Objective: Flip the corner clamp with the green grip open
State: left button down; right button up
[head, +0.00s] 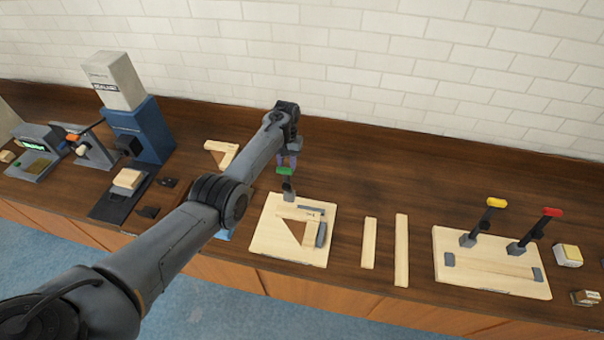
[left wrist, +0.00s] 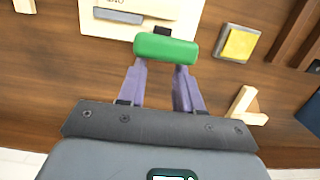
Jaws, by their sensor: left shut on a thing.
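The corner clamp's green grip (head: 285,170) stands up at the back edge of a light wooden board (head: 262,243) in the head view. The clamp's dark lever runs down from the grip to a grey base on the board. My left gripper (head: 290,158) is at the grip from behind and above, shut on it. In the left wrist view the green grip (left wrist: 166,49) lies across the tips of the two purple fingers. Wooden frame pieces (head: 298,212) form a corner on the board. My right gripper is not in view.
Two loose wooden strips (head: 369,243) (head: 401,250) lie right of the board. A second board (head: 487,281) carries clamps with yellow (head: 496,202) and red (head: 552,212) grips. A blue machine (head: 143,128) stands at the back left. Bare counter lies between the strips and second board.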

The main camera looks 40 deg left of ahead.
pick_arm(q)
jog(key=c, duration=1.7)
grip_release()
jog(key=shift+w+a, duration=0.1)
jog(key=shift+w, duration=0.3)
jog(key=shift+o, duration=1)
jog(key=shift+s, duration=0.15)
jog(key=shift+o, duration=1.3)
jog(key=shift+s+f, duration=0.15)
jog(key=shift+s, duration=0.1)
jog(key=o, duration=1)
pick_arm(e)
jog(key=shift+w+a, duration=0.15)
pick_arm(q)
notch_tip(320, 180, up, 11)
jog(key=w+p, duration=0.1)
jog(key=p, duration=0.5)
jog(key=shift+w+a, duration=0.15)
jog(key=shift+a, duration=0.1)
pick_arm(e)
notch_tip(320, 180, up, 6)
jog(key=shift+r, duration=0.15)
